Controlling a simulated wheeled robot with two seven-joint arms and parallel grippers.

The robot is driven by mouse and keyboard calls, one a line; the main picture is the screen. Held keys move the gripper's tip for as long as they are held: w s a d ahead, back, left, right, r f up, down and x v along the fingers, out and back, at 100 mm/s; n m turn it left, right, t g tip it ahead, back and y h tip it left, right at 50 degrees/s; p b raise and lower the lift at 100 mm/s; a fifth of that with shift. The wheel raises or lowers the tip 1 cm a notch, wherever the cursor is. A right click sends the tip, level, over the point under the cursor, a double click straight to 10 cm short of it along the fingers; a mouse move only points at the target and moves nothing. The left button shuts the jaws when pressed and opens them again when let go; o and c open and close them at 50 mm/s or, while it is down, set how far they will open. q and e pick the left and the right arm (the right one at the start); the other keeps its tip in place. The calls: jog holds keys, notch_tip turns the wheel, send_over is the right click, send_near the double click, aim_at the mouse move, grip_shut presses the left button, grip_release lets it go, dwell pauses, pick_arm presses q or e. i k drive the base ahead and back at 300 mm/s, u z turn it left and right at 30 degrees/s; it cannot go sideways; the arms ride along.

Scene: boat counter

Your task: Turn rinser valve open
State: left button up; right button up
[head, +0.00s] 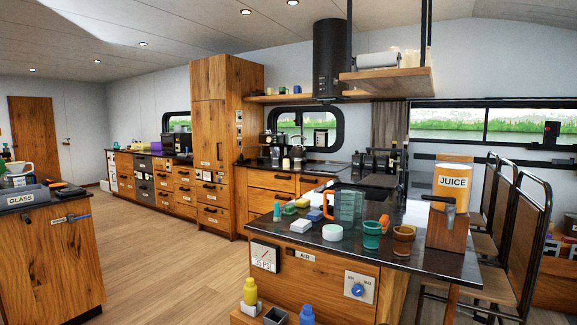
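Nothing in the head view is readably marked as a rinser valve, so I cannot tell for certain which part it is. A small blue lever (77,217) sits on the end panel of the left wooden counter, beside a small pale label. It looks roughly level. A round blue knob (357,289) sits on a white plate on the front of the right island. Neither of my grippers shows in this view.
The left counter (50,262) carries a GLASS sign (22,197). The right island's dark top (340,247) holds cups, a jug and a JUICE dispenser (452,190). A gauge (265,256) is on its front. Open wooden floor (165,262) lies between the counters.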

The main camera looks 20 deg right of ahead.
aim_at(73, 219)
jog(key=u, duration=0.65)
jog(key=i, duration=0.7)
jog(key=u, duration=1)
jog(key=i, duration=1.75)
jog(key=z, duration=1.05)
jog(key=i, duration=0.45)
jog(key=z, duration=0.35)
